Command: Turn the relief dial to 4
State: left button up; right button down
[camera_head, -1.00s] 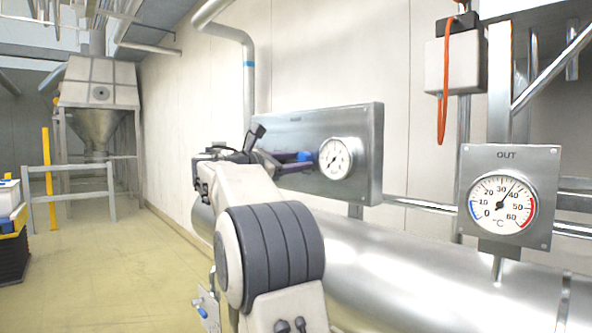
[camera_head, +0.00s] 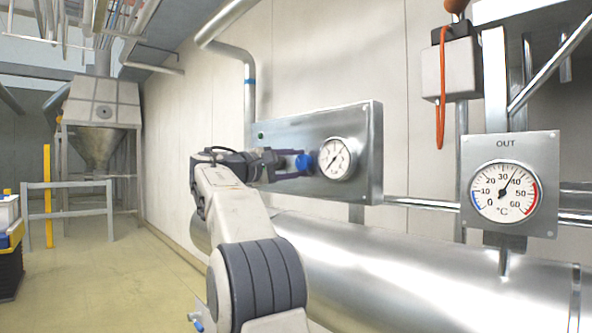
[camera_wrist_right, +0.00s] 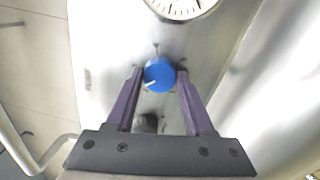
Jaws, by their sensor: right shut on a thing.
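The relief dial is a blue round knob (camera_head: 303,162) on the grey steel panel (camera_head: 285,130), left of a round white gauge. In the right wrist view the blue knob (camera_wrist_right: 159,75) faces me, with a white pointer line towards its lower left. Small marks show around it, but their numbers are not readable. My right gripper (camera_head: 300,161) has its purple fingers on either side of the knob. In the right wrist view the gripper's tips (camera_wrist_right: 160,73) close on the knob's left and right sides. My left gripper is not in view.
The white gauge (camera_head: 337,158) sits right beside the knob. A large shiny pipe (camera_head: 400,260) runs below the panel. An OUT thermometer (camera_head: 503,191) and a box with an orange cord (camera_head: 450,68) are to the right. Open floor (camera_head: 90,275) lies left.

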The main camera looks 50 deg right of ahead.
jog(key=m+b, duration=0.1)
jog(key=m, duration=0.3)
jog(key=shift+f+m, duration=0.15)
jog(key=shift+m, duration=0.25)
jog(key=m, duration=0.5)
jog(key=shift+w+m+g, duration=0.1)
jog(key=shift+m+g, duration=0.2)
jog(key=shift+m, duration=0.1)
jog(key=m, duration=0.5)
jog(key=shift+m+y, duration=0.3)
jog(key=shift+y, duration=0.1)
jog(key=m, duration=0.5)
jog(key=shift+w+m, duration=0.1)
jog(key=shift+m, duration=0.6)
jog(key=shift+c, duration=1.4)
grip_release()
jog(key=w+a, duration=0.1)
jog(key=a, duration=0.9)
jog(key=shift+w+a+r, duration=0.2)
jog(key=shift+w+r, duration=0.1)
jog(key=shift+w, duration=0.05)
